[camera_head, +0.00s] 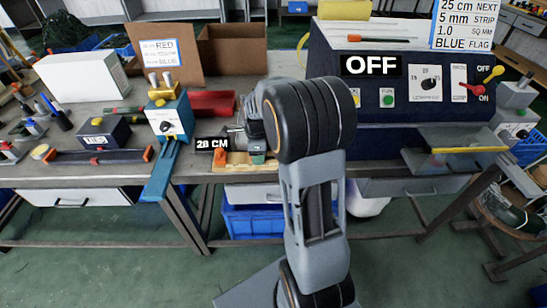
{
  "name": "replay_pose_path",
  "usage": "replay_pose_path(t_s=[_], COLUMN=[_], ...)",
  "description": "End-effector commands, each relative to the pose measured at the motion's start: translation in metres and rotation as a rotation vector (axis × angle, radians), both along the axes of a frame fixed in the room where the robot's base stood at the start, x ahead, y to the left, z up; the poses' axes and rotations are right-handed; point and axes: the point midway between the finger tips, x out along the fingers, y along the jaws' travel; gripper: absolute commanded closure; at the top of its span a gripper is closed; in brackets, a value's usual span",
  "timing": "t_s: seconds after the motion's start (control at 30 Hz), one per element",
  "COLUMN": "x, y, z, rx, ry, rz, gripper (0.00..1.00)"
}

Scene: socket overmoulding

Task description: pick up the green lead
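I cannot single out the green lead with certainty. A short green strip (124,110) lies on the bench at the left. My arm rises through the middle of the picture, and its large black joint covers part of the bench. Grey parts at its far end, seemingly my gripper (246,122), show left of that joint above the bench. The fingers are mostly hidden, so neither opening nor hold can be made out.
The blue machine (345,92) reads OFF. A blue fixture (172,121) and a 28 CM display (212,144) stand left of my arm. A cardboard box (235,50), a white box (82,76) and a red tray (208,103) sit behind. Blue crates (245,220) are under the bench.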

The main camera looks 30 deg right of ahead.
Motion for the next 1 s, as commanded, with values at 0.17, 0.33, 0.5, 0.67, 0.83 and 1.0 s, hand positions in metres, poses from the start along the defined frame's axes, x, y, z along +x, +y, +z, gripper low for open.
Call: replay_pose_path(t_s=[0.17,0.33,0.5,0.67,0.83,1.0], x=[0.000,0.000,0.000,0.000,0.001,0.001], y=[0.000,0.000,0.000,0.000,0.000,0.000], z=[0.000,0.000,0.000,0.001,0.008,0.029], rx=[0.000,0.000,0.000,0.000,-0.001,-0.001], ry=[-0.001,-0.001,-0.001,-0.001,-0.003,-0.004], rz=[0.000,0.000,0.000,0.000,0.000,0.000], gripper=[0.75,0.91,1.00,1.00,1.00,1.00])
